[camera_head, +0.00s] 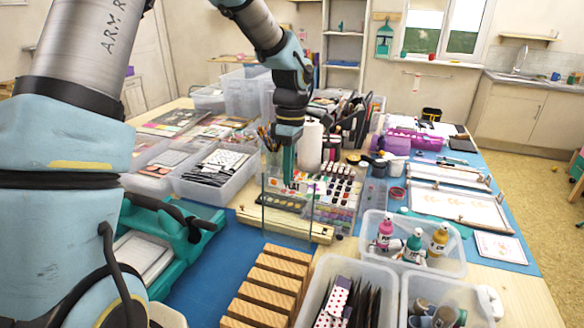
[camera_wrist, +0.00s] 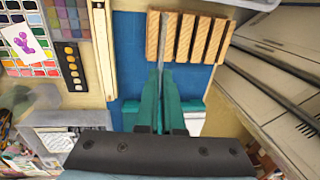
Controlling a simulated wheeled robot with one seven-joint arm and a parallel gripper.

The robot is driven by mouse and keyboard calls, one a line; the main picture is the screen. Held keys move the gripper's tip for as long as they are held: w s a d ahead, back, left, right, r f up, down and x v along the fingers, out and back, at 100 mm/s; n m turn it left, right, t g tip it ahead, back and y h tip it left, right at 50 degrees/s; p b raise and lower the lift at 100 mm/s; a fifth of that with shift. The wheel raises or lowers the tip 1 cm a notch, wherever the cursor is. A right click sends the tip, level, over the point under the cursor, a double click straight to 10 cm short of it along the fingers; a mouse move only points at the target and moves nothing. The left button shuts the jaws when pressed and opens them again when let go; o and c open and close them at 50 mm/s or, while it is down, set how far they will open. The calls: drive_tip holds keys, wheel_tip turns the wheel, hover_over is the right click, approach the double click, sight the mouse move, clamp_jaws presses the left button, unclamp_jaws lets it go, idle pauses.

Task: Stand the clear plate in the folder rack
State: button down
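The clear plate (camera_head: 276,212) is a thin transparent sheet, upright, with faint greenish edges. My gripper (camera_head: 289,180) is shut on its upper part and points down. In the wrist view the plate (camera_wrist: 163,38) is a thin pale line, seen edge-on, running up from the teal fingertips (camera_wrist: 166,68). The folder rack (camera_head: 262,291) is a row of parallel wooden slats at the front. In the wrist view the plate lines up with the gap between the two leftmost slats of the rack (camera_wrist: 196,39).
A clear bin (camera_head: 345,300) with dark folders stands close right of the rack. A teal machine (camera_head: 175,245) is at left. Blue mat (camera_head: 212,290) is bare between.

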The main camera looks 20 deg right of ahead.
sight(287, 210)
drive_tip(key=shift+f, duration=0.1)
idle(0.3)
drive_tip(key=shift+s+a+f+b, duration=0.15)
drive_tip(key=shift+f+b, duration=1.05)
drive_tip(key=shift+f, duration=0.4)
drive_tip(key=shift+s+a+f+b, duration=0.2)
drive_tip(key=shift+f+b, duration=1)
drive_tip(key=shift+f, duration=0.45)
drive_tip(key=shift+s+a+f+b, duration=0.1)
drive_tip(key=shift+s+f+b, duration=0.05)
drive_tip(key=shift+f+b, duration=1.25)
drive_tip(key=shift+f, duration=0.2)
drive_tip(key=c, duration=1)
unclamp_jaws()
drive_tip(key=shift+r+p, duration=0.15)
drive_tip(key=shift+p, duration=0.15)
